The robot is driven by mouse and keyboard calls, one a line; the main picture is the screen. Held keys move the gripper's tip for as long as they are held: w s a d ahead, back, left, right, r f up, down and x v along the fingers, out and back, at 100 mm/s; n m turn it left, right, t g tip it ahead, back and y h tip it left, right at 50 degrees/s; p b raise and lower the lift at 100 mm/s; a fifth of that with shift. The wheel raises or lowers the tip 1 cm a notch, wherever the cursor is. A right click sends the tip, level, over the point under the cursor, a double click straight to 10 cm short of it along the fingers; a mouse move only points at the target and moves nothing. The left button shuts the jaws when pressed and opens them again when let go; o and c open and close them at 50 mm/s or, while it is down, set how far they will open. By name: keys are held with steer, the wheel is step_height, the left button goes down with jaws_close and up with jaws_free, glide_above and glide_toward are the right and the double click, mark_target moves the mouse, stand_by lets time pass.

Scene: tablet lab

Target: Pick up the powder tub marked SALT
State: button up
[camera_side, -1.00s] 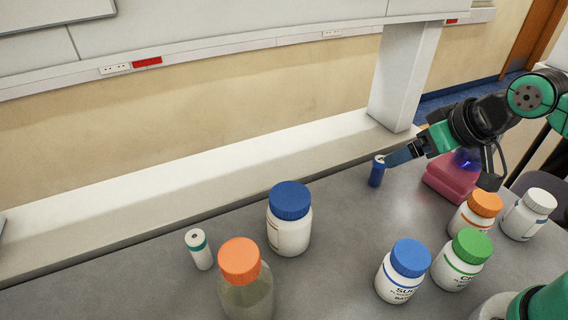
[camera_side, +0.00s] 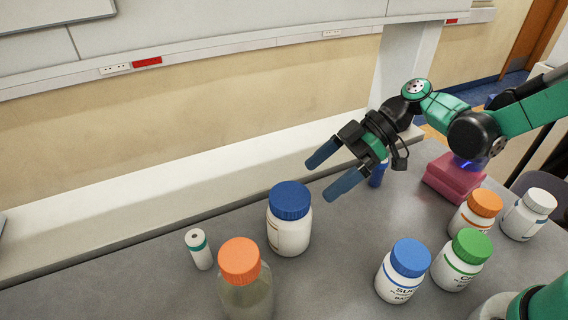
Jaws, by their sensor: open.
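Several white tubs stand upright on the grey bench, and I cannot read SALT on any of them. A large blue-lidded tub (camera_side: 289,222) stands mid-bench with its label turned mostly away. At the right are a blue-lidded tub marked "SUC" (camera_side: 402,272), a green-lidded tub (camera_side: 461,260) with partly readable lettering, an orange-lidded tub (camera_side: 475,213) partly hidden behind it, and a white-lidded tub (camera_side: 528,216). My gripper (camera_side: 327,174) is open and empty, its blue fingers in the air above and to the right of the large blue-lidded tub.
A bottle with an orange cap (camera_side: 245,284) stands at the front, with a small white vial (camera_side: 199,250) to its left. A small blue cylinder (camera_side: 378,175) is behind my gripper, near a pink block (camera_side: 453,178). The bench's left part is clear.

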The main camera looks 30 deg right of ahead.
mark_target(305, 191)
steer(key=n+y, duration=0.1)
steer(key=a+f+n+g, duration=0.1)
steer(key=n, duration=0.1)
steer(key=n+y, duration=0.1)
steer(key=shift+a+f+n+g+y, duration=0.15)
steer(key=shift+a+n+g+y, duration=0.15)
steer(key=shift+g, duration=0.1)
steer(key=shift+x, duration=2.7)
steer(key=c, duration=1.5)
